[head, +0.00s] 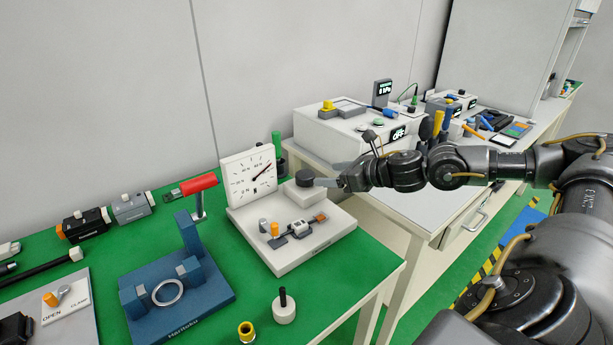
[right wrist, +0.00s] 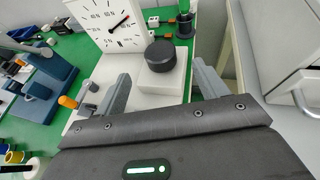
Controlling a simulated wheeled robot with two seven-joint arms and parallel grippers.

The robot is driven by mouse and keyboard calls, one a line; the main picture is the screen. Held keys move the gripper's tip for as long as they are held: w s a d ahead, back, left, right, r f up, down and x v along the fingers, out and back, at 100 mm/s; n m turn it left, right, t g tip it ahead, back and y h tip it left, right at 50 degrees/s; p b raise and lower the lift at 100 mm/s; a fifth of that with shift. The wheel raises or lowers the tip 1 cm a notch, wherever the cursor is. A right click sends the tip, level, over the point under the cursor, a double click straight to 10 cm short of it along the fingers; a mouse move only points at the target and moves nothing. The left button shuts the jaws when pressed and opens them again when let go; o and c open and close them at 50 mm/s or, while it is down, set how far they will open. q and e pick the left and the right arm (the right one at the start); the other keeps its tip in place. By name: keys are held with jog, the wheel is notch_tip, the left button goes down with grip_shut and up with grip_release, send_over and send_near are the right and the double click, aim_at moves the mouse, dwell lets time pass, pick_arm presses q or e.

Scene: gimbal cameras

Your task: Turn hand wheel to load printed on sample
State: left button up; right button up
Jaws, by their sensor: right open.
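The black hand wheel (head: 305,178) sits on a white block at the right of the white tester base (head: 318,247). It also shows in the right wrist view (right wrist: 160,55). A square white force dial (head: 250,175) with a black and a red needle stands behind. A small sample (head: 297,226) lies in the fixture on the base, by an orange-topped post; its print is too small to read. My right gripper (head: 337,174) is open and empty. Its fingers point at the wheel from the right, one toward each side, apparently short of it. My left gripper is not in view.
A blue press (head: 178,287) with a red handle stands left on the green table. A white knob-like piece (head: 284,308) and a yellow-black spool (head: 246,331) lie near the front edge. A white bench with instruments (head: 350,130) stands behind, beyond a gap.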

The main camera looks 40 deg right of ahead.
aim_at(308, 175)
jog(key=p+x, duration=0.1)
jog(key=x, duration=0.8)
jog(key=shift+w+f, duration=0.1)
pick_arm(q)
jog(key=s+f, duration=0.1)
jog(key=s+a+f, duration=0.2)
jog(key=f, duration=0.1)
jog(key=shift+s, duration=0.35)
pick_arm(e)
jog(key=c, duration=1)
